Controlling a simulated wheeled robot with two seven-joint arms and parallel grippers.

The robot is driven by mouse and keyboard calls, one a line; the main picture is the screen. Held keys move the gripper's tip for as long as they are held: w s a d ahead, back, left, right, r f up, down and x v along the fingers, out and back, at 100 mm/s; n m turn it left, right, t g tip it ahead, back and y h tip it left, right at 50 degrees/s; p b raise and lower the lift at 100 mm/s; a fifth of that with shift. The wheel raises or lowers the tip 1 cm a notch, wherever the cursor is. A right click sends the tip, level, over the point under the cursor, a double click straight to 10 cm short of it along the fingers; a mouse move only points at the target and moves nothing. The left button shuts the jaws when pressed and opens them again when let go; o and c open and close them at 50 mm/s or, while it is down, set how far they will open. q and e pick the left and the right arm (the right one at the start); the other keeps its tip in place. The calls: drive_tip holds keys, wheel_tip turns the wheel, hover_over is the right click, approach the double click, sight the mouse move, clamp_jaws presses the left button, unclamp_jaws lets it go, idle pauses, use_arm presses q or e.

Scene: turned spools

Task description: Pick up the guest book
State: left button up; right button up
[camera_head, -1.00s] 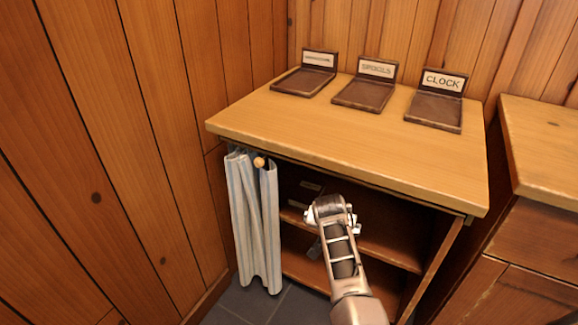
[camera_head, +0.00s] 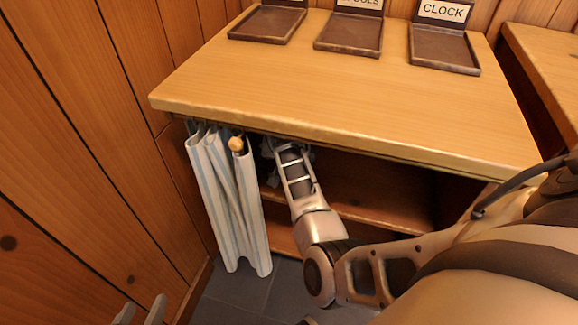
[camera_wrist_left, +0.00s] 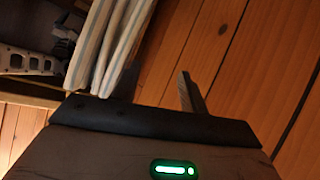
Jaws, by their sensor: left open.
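I cannot make out the guest book in any view. The cabinet's open shelves (camera_head: 385,190) are dark, and my right arm and the striped curtain (camera_head: 228,200) cover their left part. My right arm reaches in beside the curtain. Its gripper (camera_head: 274,148) is mostly hidden under the tabletop edge, so its jaws cannot be read. My left gripper (camera_head: 140,308) is open and empty at the bottom left, in front of the wooden wall and apart from the cabinet. One of its fingers (camera_wrist_left: 190,95) shows in the left wrist view, with the curtain (camera_wrist_left: 108,45) beyond it.
The wooden tabletop (camera_head: 330,85) overhangs the shelves. Dark trays stand along its back, one labelled CLOCK (camera_head: 443,50). A plank wall (camera_head: 80,150) closes the left side. A second cabinet (camera_head: 545,60) stands at the right. Some tiled floor (camera_head: 240,290) is clear below the curtain.

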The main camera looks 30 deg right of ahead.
drive_tip(key=b+x, duration=0.3)
drive_tip(key=shift+s+d+f, duration=0.1)
drive_tip(key=shift+f, duration=0.25)
drive_tip(key=shift+w, duration=0.2)
use_arm(q)
drive_tip(key=r+t, duration=0.1)
drive_tip(key=w+d+r+t+h, duration=0.1)
drive_tip(key=r, duration=0.1)
drive_tip(key=shift+d, duration=0.1)
use_arm(e)
drive_tip(key=shift+r, duration=0.1)
drive_tip(key=c, duration=1)
drive_tip(key=shift+o, duration=0.2)
